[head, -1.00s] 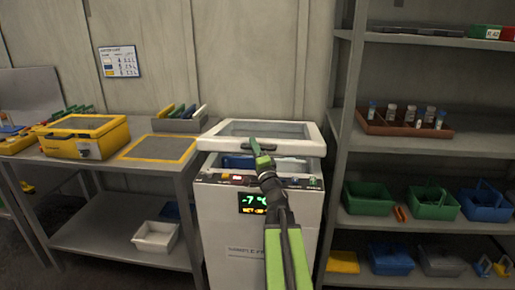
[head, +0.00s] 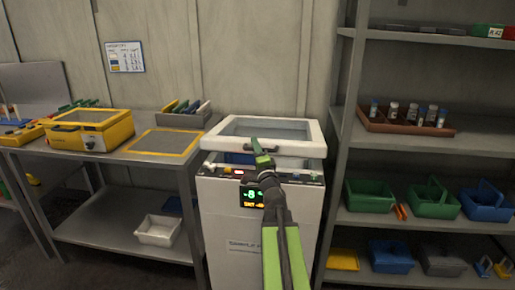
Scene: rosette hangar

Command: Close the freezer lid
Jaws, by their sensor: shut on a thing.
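The freezer (head: 222,222) is a white chest with a green digital display on its front, in the middle of the head view. Its lid (head: 228,139), white-framed with a grey pane, is tilted up, with a gap between its front edge and the body. Some blue contents (head: 238,158) show in the gap. My gripper (head: 258,148) is at the lid's front edge, shut on what looks like the handle there. My arm covers part of the freezer front, and the fingertips are small, so the exact grip is hard to see.
A metal table (head: 170,160) with a yellow case (head: 90,132) stands left of the freezer. A grey shelf unit (head: 420,145) with bins and a vial rack (head: 378,126) stands close on the right. The wall is behind.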

